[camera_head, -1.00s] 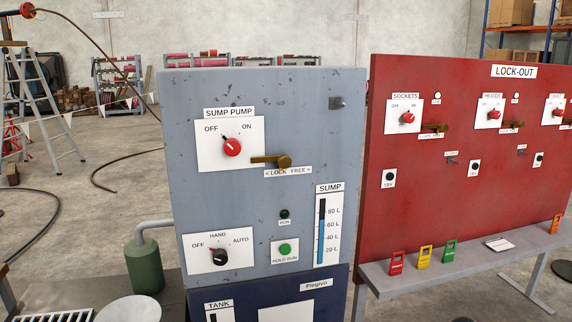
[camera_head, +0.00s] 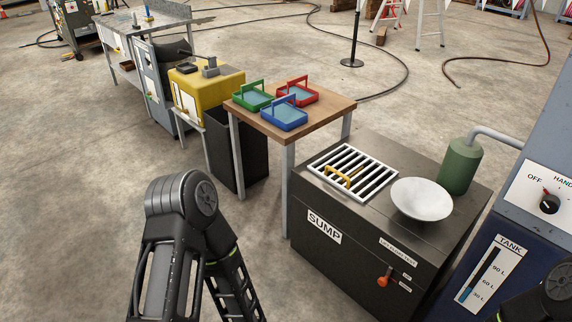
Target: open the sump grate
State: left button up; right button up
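The sump grate (camera_head: 364,169), a white barred panel with a yellow handle (camera_head: 343,178), lies flat in the top of the dark sump cabinet (camera_head: 341,263). It looks closed over its opening. A SUMP label (camera_head: 324,226) is on the cabinet's front. My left arm shows at the lower left, in front of the cabinet and apart from it, but its gripper is out of view. A small part of my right arm shows at the lower right corner, with its gripper also out of view.
A white dish (camera_head: 421,199) and green cylinder (camera_head: 461,166) stand right of the grate. An orange-red handle (camera_head: 384,281) is on the cabinet front. A wooden table (camera_head: 330,113) holding green, red and blue trays stands behind left. A panel with a TANK gauge (camera_head: 485,274) is at right.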

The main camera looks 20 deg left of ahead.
aim_at(328, 168)
jog(key=u, duration=0.15)
jog(key=i+j+z, duration=0.15)
jog(key=i+z, duration=0.25)
jog(key=i+j+z, duration=0.35)
jog(key=i, duration=0.25)
jog(key=i+j+z, duration=0.4)
jog(key=i, duration=0.1)
